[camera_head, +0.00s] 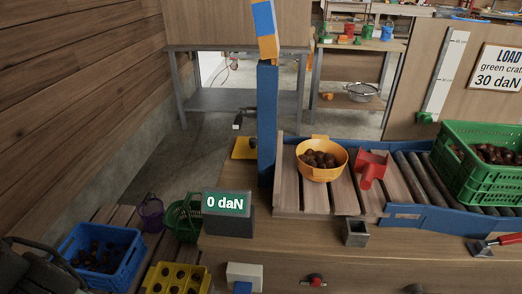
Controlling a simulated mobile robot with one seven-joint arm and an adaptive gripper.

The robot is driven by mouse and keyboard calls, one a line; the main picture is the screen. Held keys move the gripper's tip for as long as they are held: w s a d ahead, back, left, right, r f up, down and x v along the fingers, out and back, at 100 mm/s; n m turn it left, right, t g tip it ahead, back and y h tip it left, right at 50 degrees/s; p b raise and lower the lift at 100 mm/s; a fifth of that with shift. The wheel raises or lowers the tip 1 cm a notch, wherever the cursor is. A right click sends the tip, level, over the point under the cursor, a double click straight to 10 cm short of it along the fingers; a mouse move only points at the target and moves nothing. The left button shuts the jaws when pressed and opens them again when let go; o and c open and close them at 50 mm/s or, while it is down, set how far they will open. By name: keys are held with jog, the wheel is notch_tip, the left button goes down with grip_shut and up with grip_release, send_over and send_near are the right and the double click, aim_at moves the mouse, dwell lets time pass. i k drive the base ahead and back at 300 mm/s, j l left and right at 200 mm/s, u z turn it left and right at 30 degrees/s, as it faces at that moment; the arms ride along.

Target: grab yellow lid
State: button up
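A flat yellow piece with a black knob, which looks like the yellow lid (243,150), lies at the far left edge of the workbench, just left of a blue post. The post hides its right side. A dark jointed shape (45,268) at the bottom left corner looks like my gripper or part of my arm. It is far from the lid, in front of the blue crate. Its fingertips cannot be made out, and I see nothing held in it.
The blue post (267,125) stands close beside the lid. A yellow bowl of chestnuts (318,174) and a red scoop (371,168) sit on slats to the right. A display (228,213) reads 0 daN. Blue crate (70,240) and green crate (480,170) hold chestnuts.

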aim_at(246, 148)
jog(key=j+z, duration=0.3)
jog(key=j, duration=0.3)
jog(key=j+z, duration=0.3)
jog(key=j, duration=0.25)
jog(key=i+j+z, duration=0.2)
jog(key=i+j, duration=0.15)
jog(key=i+j+z, duration=0.15)
jog(key=i+j, duration=0.15)
jog(key=j, duration=0.15)
jog(key=i, duration=0.15)
